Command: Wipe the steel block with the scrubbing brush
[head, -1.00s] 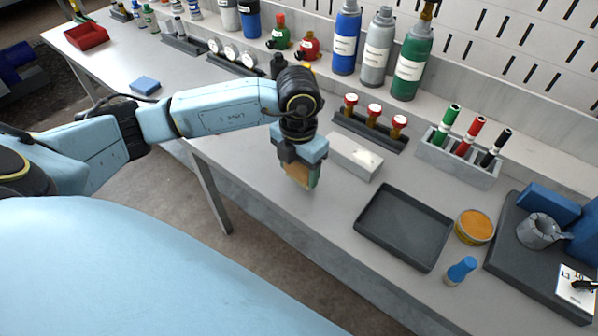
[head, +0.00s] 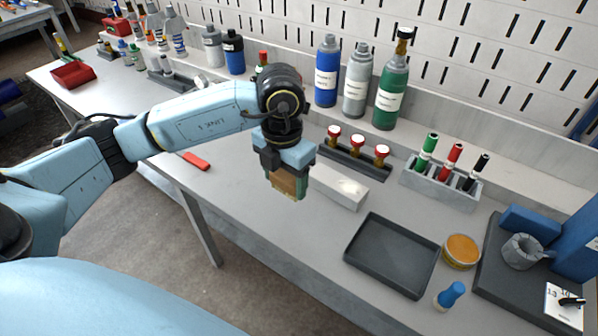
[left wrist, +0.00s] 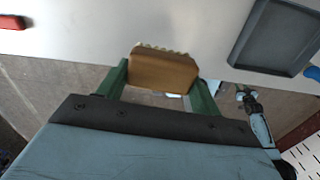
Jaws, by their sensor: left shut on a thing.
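The steel block (head: 340,187), a pale grey bar with a whitish patch on top, lies on the workbench just right of my left gripper (head: 288,178). My left gripper points down and is shut on the scrubbing brush (head: 287,186), which has a tan-brown body. In the left wrist view the brush (left wrist: 163,70) sits between the green fingers, with pale bristles along its far edge. The brush is held above the bench's front edge, apart from the block. A small dark and light-blue part, perhaps my right gripper (left wrist: 240,92), shows in the left wrist view; its jaws are unclear.
A dark tray (head: 393,256) lies right of the block, with an orange-topped tin (head: 461,251) and blue-capped bottle (head: 450,295) beyond. A rack of red-topped pieces (head: 355,160) and a marker holder (head: 440,185) stand behind. A red-handled item (head: 196,161) lies left.

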